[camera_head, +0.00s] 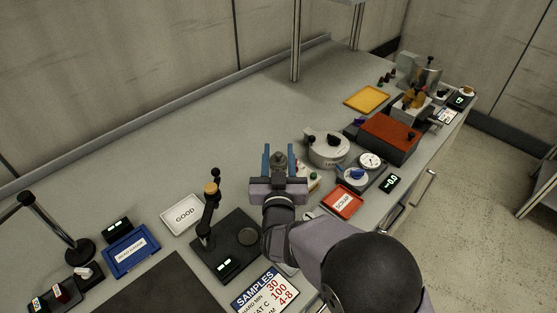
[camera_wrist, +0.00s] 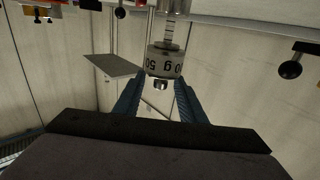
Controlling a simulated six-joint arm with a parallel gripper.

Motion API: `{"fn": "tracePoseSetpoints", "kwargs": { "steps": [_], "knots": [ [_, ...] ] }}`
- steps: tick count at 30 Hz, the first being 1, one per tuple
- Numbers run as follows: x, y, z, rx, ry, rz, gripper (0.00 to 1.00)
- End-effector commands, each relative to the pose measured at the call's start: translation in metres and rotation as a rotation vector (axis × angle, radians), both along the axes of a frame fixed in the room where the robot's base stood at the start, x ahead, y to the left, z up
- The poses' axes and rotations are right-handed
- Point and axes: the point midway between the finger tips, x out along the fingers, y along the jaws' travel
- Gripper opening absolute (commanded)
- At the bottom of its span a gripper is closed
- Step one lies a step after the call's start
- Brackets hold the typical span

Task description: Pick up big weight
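A grey weight (camera_wrist: 165,62) with dark lettering that seems to include "50" and "g" shows in the wrist view, just beyond my fingertips. A small knob at its end points toward the gripper. In the head view a dark rounded top (camera_head: 278,159), apparently the same weight, shows between the blue fingers. My gripper (camera_head: 278,162) has its fingers spread, with one finger to each side of the weight. In the wrist view my gripper (camera_wrist: 158,82) shows no clear finger contact with it. My gripper body hides the area below it in the head view.
A black stand (camera_head: 226,250) with an upright lever is left of my arm. A white GOOD tray (camera_head: 184,214) lies farther left. A red SCRAP tray (camera_head: 342,202) and a round grey device (camera_head: 328,150) are on the right. The table behind my gripper is mostly clear.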

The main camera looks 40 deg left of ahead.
Motion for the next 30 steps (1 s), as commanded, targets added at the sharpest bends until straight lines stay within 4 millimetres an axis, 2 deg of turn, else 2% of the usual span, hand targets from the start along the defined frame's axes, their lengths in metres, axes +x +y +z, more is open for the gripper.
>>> {"fn": "tracePoseSetpoints", "kwargs": {
  "steps": [7,12,23,30],
  "knots": [
    [0.001,0.001,-0.001,-0.001,-0.001,0.000,0.37],
    [0.001,0.001,0.000,0.000,0.000,0.000,0.00],
    [0.001,0.001,0.004,0.006,-0.004,0.000,0.00],
    [0.001,0.001,0.023,0.009,-0.005,-0.001,0.00]
  ]
}}
